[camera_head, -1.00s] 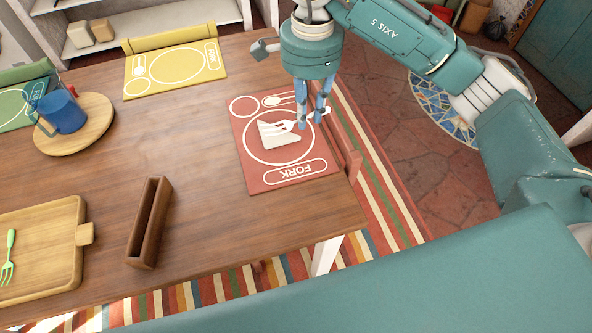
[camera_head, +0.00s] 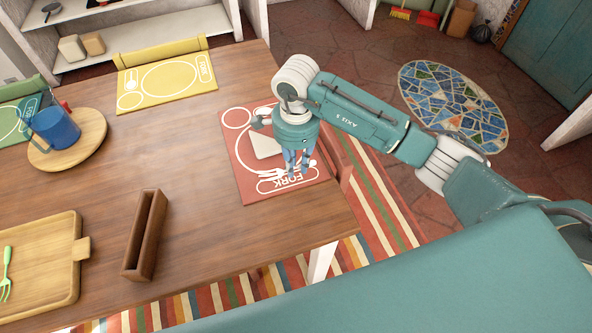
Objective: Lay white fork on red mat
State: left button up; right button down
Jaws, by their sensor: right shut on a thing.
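The red mat (camera_head: 238,152) lies at the table's right edge, with a printed plate circle and a "FORK" outline along its near side. My right gripper (camera_head: 297,169) is over the near part of this mat, shut on the white fork (camera_head: 272,174). The fork's tines point left, over or close to the "FORK" outline; whether it touches the mat I cannot tell. The handle is mostly hidden by the fingers. A folded white napkin (camera_head: 265,146) lies on the mat's circle, partly behind my gripper. My left gripper is not in view.
A yellow mat (camera_head: 135,98) lies at the back. A narrow wooden box (camera_head: 147,232) and a wooden tray (camera_head: 62,262) with a green fork (camera_head: 6,275) are nearer. The middle of the table is clear.

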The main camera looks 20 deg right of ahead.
aim_at(296, 168)
notch_tip(296, 168, down, 4)
jog(key=shift+s+r, duration=0.1)
jog(key=shift+r, duration=0.1)
jog(key=shift+f, duration=0.4)
jog(key=c, duration=1.6)
grip_release()
jog(key=shift+r, duration=0.1)
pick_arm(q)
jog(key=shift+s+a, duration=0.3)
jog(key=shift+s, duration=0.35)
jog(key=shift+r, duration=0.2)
pick_arm(e)
jog(key=shift+r, duration=0.1)
